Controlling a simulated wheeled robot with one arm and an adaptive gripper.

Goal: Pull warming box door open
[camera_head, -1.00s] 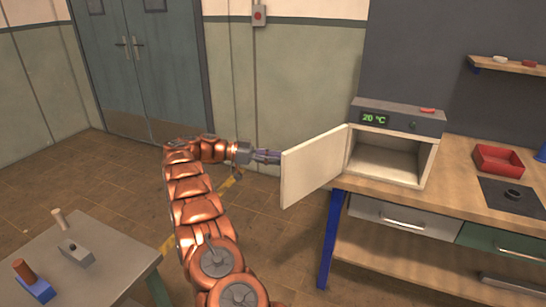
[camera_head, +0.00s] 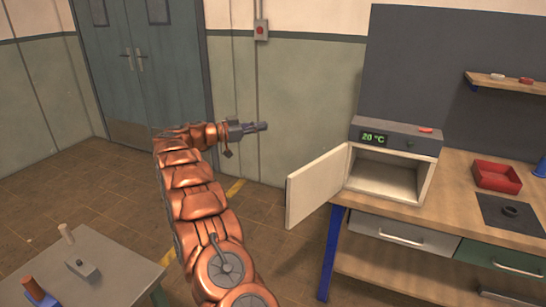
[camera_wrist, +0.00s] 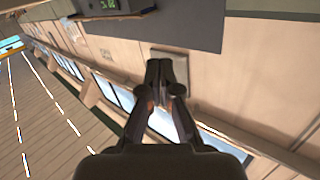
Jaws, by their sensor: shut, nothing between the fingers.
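The warming box (camera_head: 396,142) sits on the left end of the workbench, with a green "20 °C" display on its front top. Its pale door (camera_head: 317,186) stands wide open, swung out to the left past the bench edge, and the empty interior shows. My gripper (camera_head: 265,126) is shut and empty in the air, up and to the left of the door, apart from it. In the wrist view my gripper (camera_wrist: 165,66) shows its fingers together with nothing between them.
A red tray (camera_head: 497,176) and a dark plate (camera_head: 512,212) lie on the workbench (camera_head: 455,190) right of the box. A small grey table (camera_head: 110,262) with several items stands at lower left. Grey double doors (camera_head: 140,70) are behind. Floor between table and bench is clear.

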